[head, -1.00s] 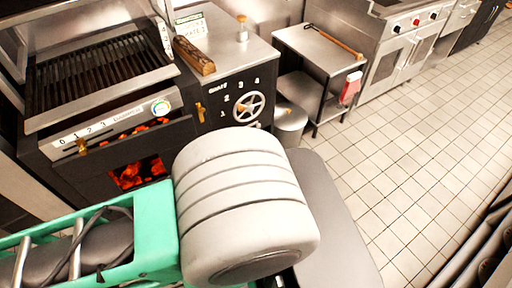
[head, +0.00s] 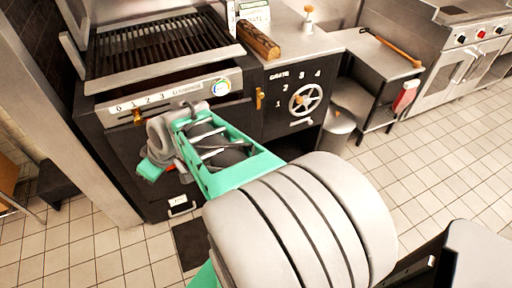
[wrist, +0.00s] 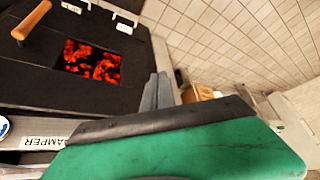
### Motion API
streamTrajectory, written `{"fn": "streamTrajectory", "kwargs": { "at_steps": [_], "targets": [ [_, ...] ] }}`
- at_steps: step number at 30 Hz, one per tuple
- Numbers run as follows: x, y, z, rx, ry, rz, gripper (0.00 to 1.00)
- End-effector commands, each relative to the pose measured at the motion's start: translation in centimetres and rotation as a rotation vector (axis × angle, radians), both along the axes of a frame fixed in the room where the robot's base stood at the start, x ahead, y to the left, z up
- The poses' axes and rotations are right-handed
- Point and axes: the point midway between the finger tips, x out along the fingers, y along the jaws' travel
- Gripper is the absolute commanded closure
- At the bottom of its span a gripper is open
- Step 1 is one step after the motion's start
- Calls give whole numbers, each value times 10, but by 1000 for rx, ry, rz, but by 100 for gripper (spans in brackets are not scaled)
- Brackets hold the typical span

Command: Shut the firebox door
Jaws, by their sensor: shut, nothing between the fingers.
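The firebox is the black lower front of the grill (head: 125,150), largely behind my arm in the head view. In the wrist view, red embers (wrist: 92,62) glow in a rectangular opening in a black front (wrist: 35,75). A wooden handle on a metal bracket (wrist: 30,22) stands out at the upper left of that view. I cannot tell the door's outline or its exact angle. My gripper (wrist: 157,92) is shut and empty, beside the ember opening, with no clear contact. In the head view, my wrist (head: 165,140) is in front of the firebox.
A damper strip with a dial (head: 220,87) runs above the firebox. The draft cabinet with a handwheel (head: 305,99) is to its right. A log (head: 258,42) lies on the counter. A bucket (head: 338,127) stands on the tiled floor, which is open at right.

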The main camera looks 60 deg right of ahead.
Motion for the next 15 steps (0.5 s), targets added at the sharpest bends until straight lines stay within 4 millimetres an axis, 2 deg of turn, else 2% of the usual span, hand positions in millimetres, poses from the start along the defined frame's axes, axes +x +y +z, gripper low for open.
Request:
{"fn": "streamTrajectory", "kwargs": {
  "at_steps": [1, 3, 5, 6, 8, 9, 11, 12, 15],
  "targets": [
    [10, -28, -72, 33, -65, -21, 100],
    [24, -64, -115, 58, -204, -39, 100],
    [29, -101, -146, 65, -339, -86, 100],
    [28, -128, -165, 59, -435, -132, 100],
    [19, -173, -188, 29, -582, -225, 100],
    [7, -203, -200, -3, -677, -299, 100],
    [-18, -246, -214, -66, -800, -417, 100],
    [-38, -271, -221, -111, -868, -495, 100],
    [-84, -314, -230, -212, -983, -657, 100]
  ]
}}
